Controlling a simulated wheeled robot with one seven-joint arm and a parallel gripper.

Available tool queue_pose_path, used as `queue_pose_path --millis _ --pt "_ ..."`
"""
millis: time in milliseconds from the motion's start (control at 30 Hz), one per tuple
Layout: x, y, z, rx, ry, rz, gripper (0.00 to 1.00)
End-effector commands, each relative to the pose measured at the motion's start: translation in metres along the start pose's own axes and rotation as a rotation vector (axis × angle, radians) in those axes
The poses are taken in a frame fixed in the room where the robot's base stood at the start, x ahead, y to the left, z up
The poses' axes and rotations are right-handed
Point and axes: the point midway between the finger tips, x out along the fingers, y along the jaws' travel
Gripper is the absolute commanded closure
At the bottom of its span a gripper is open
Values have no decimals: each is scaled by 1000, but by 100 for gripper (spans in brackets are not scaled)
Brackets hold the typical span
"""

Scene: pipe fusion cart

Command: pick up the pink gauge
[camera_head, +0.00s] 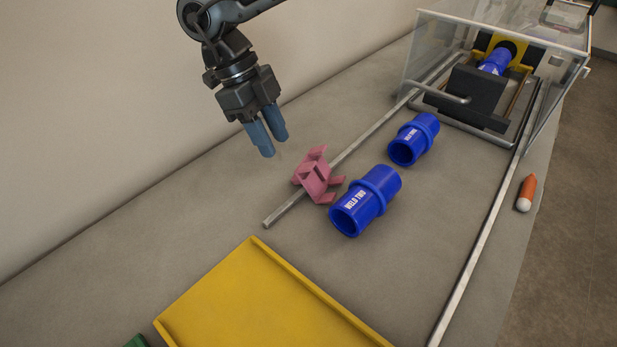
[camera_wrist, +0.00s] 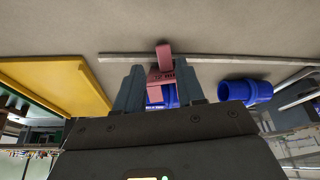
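The pink gauge (camera_head: 316,175) is a small blocky piece with prongs. It lies on the grey table, against or over the left metal rail, close beside the nearer blue pipe fitting. My gripper (camera_head: 268,146) is above the table, up and to the left of the gauge. Its two blue-grey fingers look parted, with nothing between them in the head view. In the wrist view the gauge (camera_wrist: 162,66) shows beyond and between the open fingertips (camera_wrist: 160,88), and its lower part overlaps a blue fitting there.
The nearer blue fitting (camera_head: 365,201) and another blue fitting (camera_head: 413,139) lie between the metal rails (camera_head: 290,207). A yellow tray (camera_head: 262,300) is at the front. A clear-walled machine (camera_head: 425,68) stands at the back right. An orange marker (camera_head: 526,192) lies right of the rails.

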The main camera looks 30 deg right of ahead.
Motion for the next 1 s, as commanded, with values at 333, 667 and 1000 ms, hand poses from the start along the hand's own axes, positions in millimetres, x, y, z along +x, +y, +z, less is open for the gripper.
queue_pose_path --millis 333,667,1000 --pt "30 0 -1 -1 1 1 62" --pt "70 -3 -8 -1 2 1 62" --pt "80 -3 -7 0 0 0 65"
